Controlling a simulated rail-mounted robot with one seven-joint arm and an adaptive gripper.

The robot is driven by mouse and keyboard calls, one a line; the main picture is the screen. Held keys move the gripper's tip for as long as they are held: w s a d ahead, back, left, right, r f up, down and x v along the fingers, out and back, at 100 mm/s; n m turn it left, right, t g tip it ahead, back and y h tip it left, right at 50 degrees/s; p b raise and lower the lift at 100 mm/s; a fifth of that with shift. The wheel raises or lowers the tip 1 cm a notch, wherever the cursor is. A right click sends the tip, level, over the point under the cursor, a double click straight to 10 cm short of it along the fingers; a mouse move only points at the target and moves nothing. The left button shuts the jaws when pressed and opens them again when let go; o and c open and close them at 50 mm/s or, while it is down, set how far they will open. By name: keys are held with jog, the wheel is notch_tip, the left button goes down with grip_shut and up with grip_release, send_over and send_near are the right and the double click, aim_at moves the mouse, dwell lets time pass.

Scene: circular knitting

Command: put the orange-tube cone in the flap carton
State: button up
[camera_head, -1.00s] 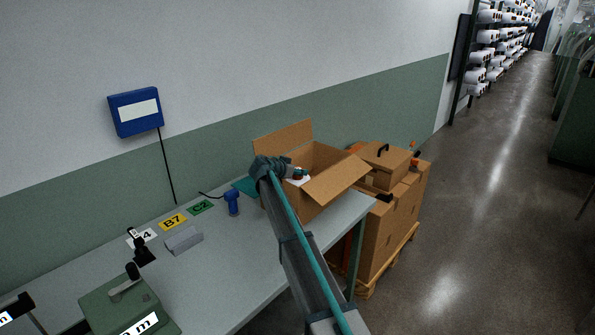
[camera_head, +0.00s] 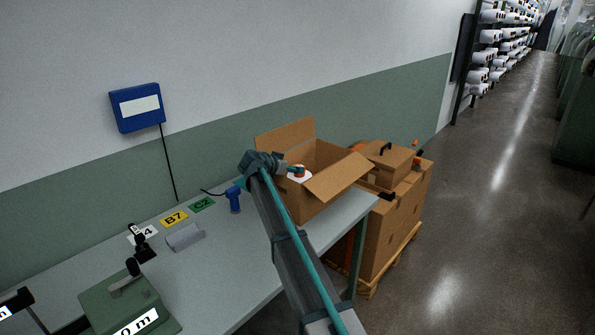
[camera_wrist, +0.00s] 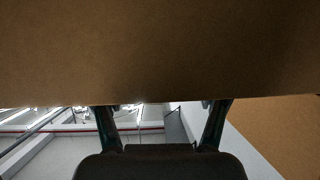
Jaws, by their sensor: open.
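The flap carton (camera_head: 312,203) stands open on the far right end of the table, its flaps spread outward. The orange-tube cone (camera_head: 299,175) shows as a white body with an orange tube end inside the carton's opening. How deep it sits is hidden by the carton's walls. My gripper (camera_head: 291,169) is over the carton's left part, right beside the cone's top in the body view. In the wrist view my gripper (camera_wrist: 161,112) has its two fingers spread apart with nothing between them. A brown cardboard surface fills the upper part of that view.
The table (camera_head: 240,260) also holds a blue handheld device (camera_head: 234,198), a grey block (camera_head: 186,237), a green case (camera_head: 130,305) and label cards (camera_head: 174,219). Stacked brown boxes (camera_head: 398,225) on a pallet stand right of the table. The floor (camera_head: 480,200) further right is clear.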

jog(key=b+v, duration=0.1)
jog(key=v, duration=0.5)
jog(key=shift+s+a, duration=0.1)
jog(key=shift+r, duration=0.1)
